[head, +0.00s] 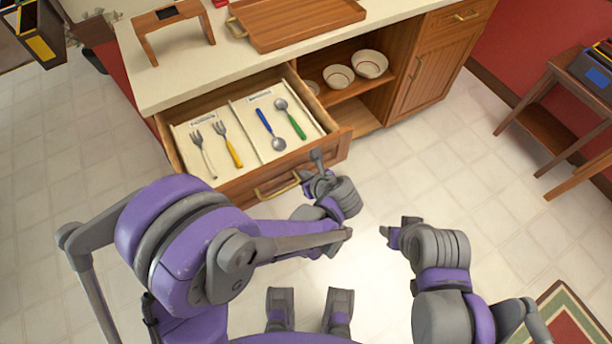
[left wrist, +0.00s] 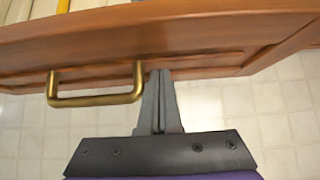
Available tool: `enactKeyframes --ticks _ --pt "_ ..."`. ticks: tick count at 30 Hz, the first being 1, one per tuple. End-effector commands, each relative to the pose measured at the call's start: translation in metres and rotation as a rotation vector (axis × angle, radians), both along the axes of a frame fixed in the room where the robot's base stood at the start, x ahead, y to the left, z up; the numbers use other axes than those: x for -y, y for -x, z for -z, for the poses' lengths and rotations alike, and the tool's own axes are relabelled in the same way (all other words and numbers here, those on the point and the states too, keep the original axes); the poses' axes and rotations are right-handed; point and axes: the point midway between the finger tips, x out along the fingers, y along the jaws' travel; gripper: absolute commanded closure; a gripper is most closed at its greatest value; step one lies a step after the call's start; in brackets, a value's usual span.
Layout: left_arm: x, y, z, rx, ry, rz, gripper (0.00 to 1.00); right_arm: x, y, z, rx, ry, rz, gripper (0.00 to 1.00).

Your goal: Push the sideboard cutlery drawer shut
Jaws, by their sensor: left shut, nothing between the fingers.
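The cutlery drawer (head: 262,170) of the sideboard (head: 300,62) stands open in the head view. Its wooden front also crosses the top of the left wrist view (left wrist: 210,38). The brass handle (head: 277,189) is on that front and shows in the left wrist view (left wrist: 95,101). My left gripper (head: 317,160) is at the drawer front, just right of the handle. Its fingers (left wrist: 160,75) are shut and empty, with the tips at the wood; I cannot tell if they touch. My right gripper (head: 398,232) is away from the drawer, over the floor; its jaw opening is unclear.
Forks (head: 227,145) and spoons (head: 290,119) lie in the drawer's two compartments. Bowls (head: 369,64) sit on the open shelf to the right. A wooden tray (head: 300,20) and a small stand (head: 178,28) are on the countertop. The tiled floor at right is clear up to a side table (head: 560,125).

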Motion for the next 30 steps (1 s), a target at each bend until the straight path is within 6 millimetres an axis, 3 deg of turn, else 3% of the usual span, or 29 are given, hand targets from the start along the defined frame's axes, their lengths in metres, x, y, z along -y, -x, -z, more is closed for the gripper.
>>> enactKeyframes --ticks 8,30 --pt "-0.031 -0.043 0.001 0.001 -0.002 -0.008 1.00 0.000 0.001 0.007 -0.002 0.000 0.000 0.49" --pt "-0.144 -0.211 0.001 0.002 -0.001 -0.004 1.00 0.000 0.003 0.031 -0.010 0.000 0.000 0.49"
